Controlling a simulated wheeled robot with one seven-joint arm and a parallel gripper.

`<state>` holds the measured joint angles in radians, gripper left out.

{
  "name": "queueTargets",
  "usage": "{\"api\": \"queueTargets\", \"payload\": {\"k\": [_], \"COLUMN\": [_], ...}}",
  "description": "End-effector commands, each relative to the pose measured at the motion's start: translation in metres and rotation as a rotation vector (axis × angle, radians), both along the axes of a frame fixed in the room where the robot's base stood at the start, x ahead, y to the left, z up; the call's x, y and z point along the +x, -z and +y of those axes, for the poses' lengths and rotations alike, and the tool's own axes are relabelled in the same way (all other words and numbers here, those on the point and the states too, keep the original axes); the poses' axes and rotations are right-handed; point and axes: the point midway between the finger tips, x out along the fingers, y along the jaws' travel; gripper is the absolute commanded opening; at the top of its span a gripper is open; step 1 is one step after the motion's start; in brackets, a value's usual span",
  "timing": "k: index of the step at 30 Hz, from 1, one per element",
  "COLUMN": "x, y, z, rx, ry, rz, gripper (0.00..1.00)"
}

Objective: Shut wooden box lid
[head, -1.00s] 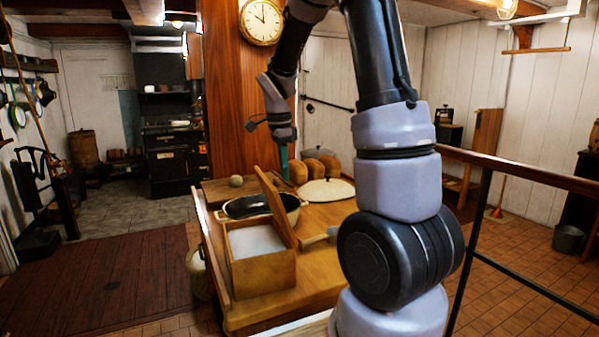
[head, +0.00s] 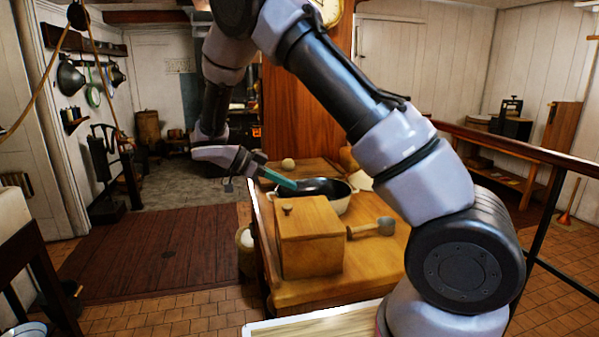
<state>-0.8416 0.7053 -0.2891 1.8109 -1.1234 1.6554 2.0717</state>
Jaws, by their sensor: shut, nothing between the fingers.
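The wooden box (head: 310,252) stands near the front left of the wooden table. Its lid (head: 306,214) lies down over the top, with a small dark knob on it, and the inside is hidden. I see no gap under the lid. My gripper (head: 294,186) is shut and empty. Its teal fingers point right and down, above and behind the box, near the dark pan, and apart from the lid as far as I can tell.
A dark oval pan (head: 322,188) sits behind the box. A mallet (head: 374,228) lies to the box's right. A round ball (head: 288,164) rests on a board at the back. The wooden table (head: 375,262) has bare room right of the box. A railing (head: 510,150) runs at the right.

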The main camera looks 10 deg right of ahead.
Motion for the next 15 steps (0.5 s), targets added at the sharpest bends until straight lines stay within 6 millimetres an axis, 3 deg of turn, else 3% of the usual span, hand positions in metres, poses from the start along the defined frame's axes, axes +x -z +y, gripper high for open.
{"api": "queueTargets", "payload": {"k": [9,15], "x": [0.001,0.002], "y": [0.037,0.05], "z": [0.022,0.026], "rx": [-0.233,-0.232], "ry": [-0.002,0.0], "rz": [0.013,0.013], "gripper": [0.0,0.0]}}
